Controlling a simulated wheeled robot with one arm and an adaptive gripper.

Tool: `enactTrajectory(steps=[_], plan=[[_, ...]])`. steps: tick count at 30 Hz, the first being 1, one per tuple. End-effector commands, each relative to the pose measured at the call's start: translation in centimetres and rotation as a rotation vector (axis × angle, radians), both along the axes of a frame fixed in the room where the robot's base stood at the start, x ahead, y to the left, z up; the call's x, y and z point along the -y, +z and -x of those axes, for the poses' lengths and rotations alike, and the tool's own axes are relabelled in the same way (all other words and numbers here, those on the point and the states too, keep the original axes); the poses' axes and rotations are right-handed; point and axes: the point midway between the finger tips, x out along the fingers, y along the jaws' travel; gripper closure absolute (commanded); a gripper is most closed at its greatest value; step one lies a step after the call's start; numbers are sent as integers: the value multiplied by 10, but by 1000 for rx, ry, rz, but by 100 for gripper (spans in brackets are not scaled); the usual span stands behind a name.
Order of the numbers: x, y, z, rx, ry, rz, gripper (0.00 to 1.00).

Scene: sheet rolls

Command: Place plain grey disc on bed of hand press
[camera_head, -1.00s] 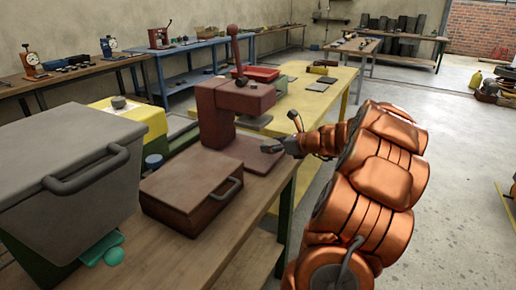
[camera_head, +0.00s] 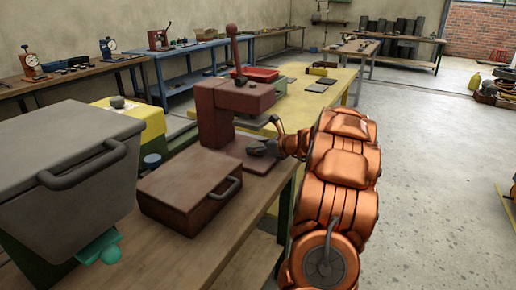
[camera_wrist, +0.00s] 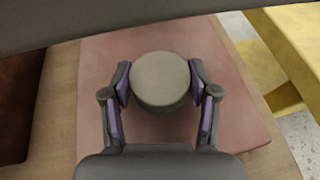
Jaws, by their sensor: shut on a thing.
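The hand press (camera_head: 222,108) is a red-brown frame with an upright lever, standing on the bench. Its flat bed (camera_head: 262,164) shows as a reddish plate in the wrist view (camera_wrist: 105,60). My gripper (camera_head: 256,148) reaches in from the right, low over the bed and below the press head. In the wrist view my gripper (camera_wrist: 160,88) is shut on the plain grey disc (camera_wrist: 160,76), one finger on each side. The disc appears over the bed; I cannot tell whether it touches. In the head view the disc cannot be made out clearly.
A red-brown case (camera_head: 185,190) with a handle lies in front of the press. A large grey lidded bin (camera_head: 60,150) stands at the left. A yellow table (camera_head: 325,95) is behind. The press head overhangs the bed.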

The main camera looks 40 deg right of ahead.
Motion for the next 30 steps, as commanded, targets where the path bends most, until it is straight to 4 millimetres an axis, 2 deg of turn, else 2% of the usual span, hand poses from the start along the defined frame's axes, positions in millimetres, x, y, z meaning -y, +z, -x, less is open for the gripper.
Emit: enactTrajectory(steps=[8,9,16,30], plan=[[-1,-3,-1,0,1,0,76],[0,-3,0,0,1,1,38],[0,-3,0,0,0,1,15],[1,4,5,1,-1,2,15]])
